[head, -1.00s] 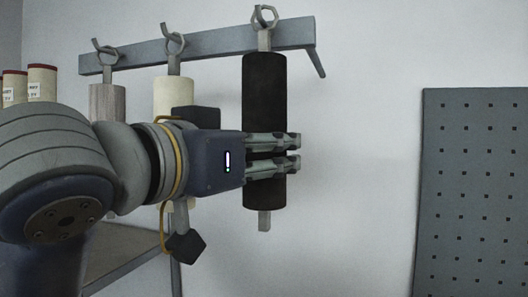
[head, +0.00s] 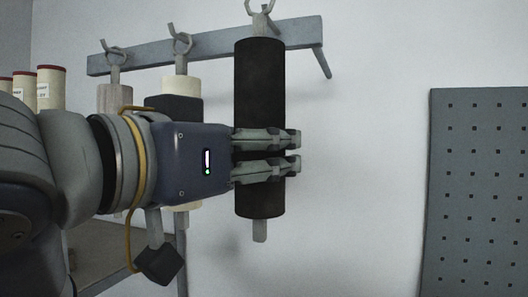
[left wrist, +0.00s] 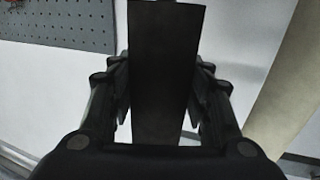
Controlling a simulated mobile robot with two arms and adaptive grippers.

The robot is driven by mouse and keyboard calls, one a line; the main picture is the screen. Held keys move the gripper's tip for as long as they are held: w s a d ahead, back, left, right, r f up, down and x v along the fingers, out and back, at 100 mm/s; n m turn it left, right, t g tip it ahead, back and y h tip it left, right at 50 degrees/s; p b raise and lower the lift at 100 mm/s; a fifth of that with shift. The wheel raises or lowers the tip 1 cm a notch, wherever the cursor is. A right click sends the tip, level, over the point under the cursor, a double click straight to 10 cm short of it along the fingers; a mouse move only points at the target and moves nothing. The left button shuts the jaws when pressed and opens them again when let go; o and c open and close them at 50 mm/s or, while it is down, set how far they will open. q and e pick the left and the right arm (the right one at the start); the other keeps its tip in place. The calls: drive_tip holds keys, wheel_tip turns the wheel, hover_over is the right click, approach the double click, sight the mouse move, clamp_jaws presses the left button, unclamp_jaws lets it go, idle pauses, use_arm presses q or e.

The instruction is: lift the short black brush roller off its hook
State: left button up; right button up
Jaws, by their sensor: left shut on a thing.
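The black brush roller (head: 260,95) hangs upright in front of the right part of the wall rail in the head view. My left gripper (head: 298,152) reaches in from the left and is shut around the roller's lower half. In the left wrist view the roller (left wrist: 163,75) stands between the two fingers (left wrist: 162,105). The ring at the roller's top is partly cut off by the picture edge, and I cannot tell whether it still touches its hook. My right gripper is not in view.
The grey hook rail (head: 220,38) also carries a cream roller (head: 183,88) and a grey-beige roller (head: 115,97), both partly behind my arm. Several red-capped tubes (head: 50,88) stand at the far left. A grey pegboard (head: 480,190) is at the right, with bare wall between.

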sight(252, 153)
use_arm(q)
drive_tip(key=shift+s+a, duration=0.3)
drive_tip(key=shift+s, duration=0.6)
drive_tip(key=shift+s+a, duration=0.25)
drive_tip(key=shift+s, duration=0.65)
